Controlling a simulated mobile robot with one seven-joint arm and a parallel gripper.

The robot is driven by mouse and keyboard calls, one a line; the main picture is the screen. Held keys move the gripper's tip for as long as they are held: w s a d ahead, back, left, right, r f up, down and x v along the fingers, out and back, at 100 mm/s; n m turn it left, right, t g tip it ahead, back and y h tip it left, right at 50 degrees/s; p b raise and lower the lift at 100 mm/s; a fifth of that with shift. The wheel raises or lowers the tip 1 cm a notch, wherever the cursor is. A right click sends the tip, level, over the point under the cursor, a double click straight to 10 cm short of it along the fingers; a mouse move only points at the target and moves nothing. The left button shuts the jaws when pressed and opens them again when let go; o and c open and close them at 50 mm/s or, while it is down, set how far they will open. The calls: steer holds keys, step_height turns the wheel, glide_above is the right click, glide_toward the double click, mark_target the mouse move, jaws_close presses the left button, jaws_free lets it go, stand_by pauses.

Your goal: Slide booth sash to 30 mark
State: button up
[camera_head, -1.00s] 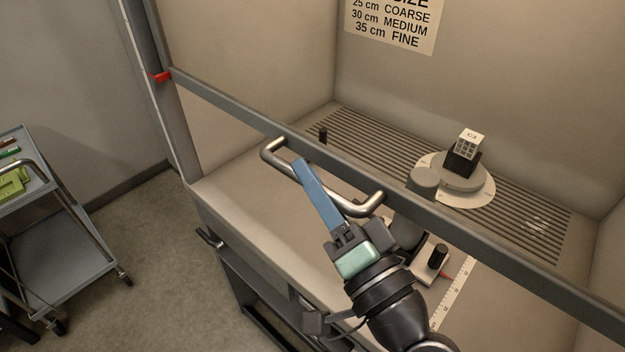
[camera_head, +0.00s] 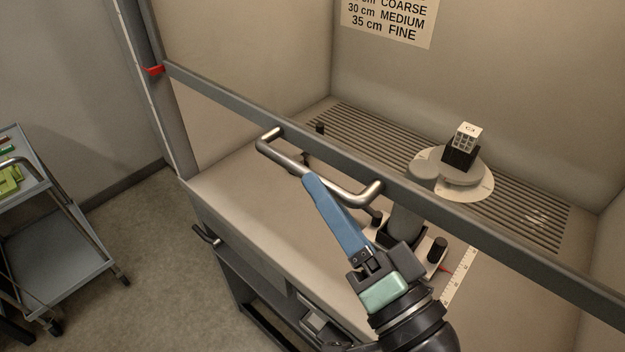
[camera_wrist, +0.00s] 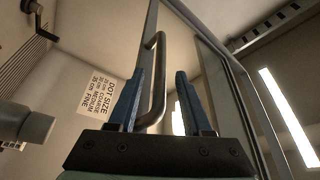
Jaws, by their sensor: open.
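The booth sash shows its grey lower rail (camera_head: 235,108) running across the booth front, with a bent metal handle (camera_head: 284,161) on it. A red pointer (camera_head: 155,70) sits at the rail's left end beside the side post; no scale numbers are readable there. My gripper (camera_head: 308,180) has its blue fingertips at the middle of the handle bar. In the wrist view, the two fingers (camera_wrist: 159,73) are apart and the handle (camera_wrist: 158,85) appears between them, nearer the left finger. I cannot tell whether either finger touches it.
Inside the booth, a white-topped block (camera_head: 467,137) stands on a round grey stage over a slatted grille (camera_head: 380,128). A ruler (camera_head: 460,272) lies on the booth floor. A sizing sign (camera_head: 388,22) hangs on the back wall. A cart (camera_head: 55,250) stands left, with clear floor between.

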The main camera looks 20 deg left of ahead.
steer(key=b+v, duration=0.1)
steer(key=v, duration=0.7)
steer(key=shift+s+d+b, duration=0.2)
steer(key=shift+b, duration=0.2)
